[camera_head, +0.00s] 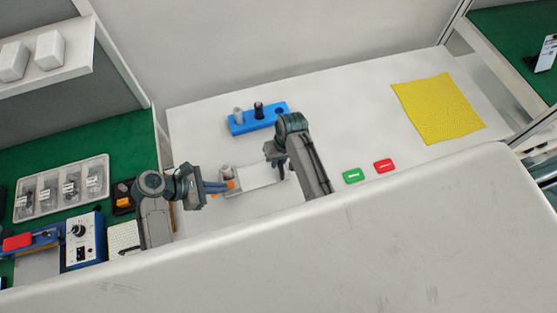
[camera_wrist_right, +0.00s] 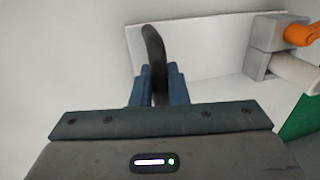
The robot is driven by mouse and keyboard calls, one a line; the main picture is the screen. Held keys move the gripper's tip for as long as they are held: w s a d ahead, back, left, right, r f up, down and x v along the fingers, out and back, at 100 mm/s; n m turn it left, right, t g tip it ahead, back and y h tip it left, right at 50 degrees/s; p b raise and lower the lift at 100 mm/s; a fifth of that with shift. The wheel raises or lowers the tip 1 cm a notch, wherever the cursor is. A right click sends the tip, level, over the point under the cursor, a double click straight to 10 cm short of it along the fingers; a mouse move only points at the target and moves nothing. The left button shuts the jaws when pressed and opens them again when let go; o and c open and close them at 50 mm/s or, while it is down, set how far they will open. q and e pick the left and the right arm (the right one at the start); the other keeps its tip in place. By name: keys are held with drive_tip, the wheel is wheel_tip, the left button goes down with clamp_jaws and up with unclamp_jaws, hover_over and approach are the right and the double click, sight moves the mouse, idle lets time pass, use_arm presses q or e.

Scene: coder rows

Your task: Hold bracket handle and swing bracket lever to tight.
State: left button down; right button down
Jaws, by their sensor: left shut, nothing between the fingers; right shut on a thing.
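The bracket is a white plate (camera_head: 258,176) on the white table; it fills the upper part of the right wrist view (camera_wrist_right: 195,45). At one end it has a grey block (camera_wrist_right: 265,42) with an orange lever (camera_wrist_right: 301,34) and a pale cylinder (camera_wrist_right: 293,70). The black curved handle (camera_wrist_right: 153,48) stands at the other end. My right gripper (camera_wrist_right: 158,80) is shut on the handle, blue fingers on both sides. My left gripper (camera_head: 222,187) is shut and empty, its blue fingertips close beside the orange lever (camera_head: 231,184); whether they touch I cannot tell.
A blue holder (camera_head: 240,127) with a grey and a black peg stands behind the bracket. A green label (camera_head: 352,176) and a red label (camera_head: 384,166) lie to the right. A yellow cloth (camera_head: 440,108) lies at far right. The table between holder and cloth is clear.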

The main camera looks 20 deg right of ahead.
use_arm(q)
drive_tip(key=shift+r, duration=0.45)
drive_tip(key=c, duration=1.4)
unclamp_jaws()
drive_tip(key=s+a+f+n+t+h, duration=0.2)
drive_tip(key=a+n+t, duration=0.15)
drive_tip(key=a, duration=1.05)
drive_tip(key=shift+t, duration=0.35)
drive_tip(key=x, duration=1.2)
drive_tip(key=shift+s+r, duration=0.1)
drive_tip(key=shift+s, duration=0.1)
drive_tip(key=shift+h, duration=0.3)
clamp_jaws()
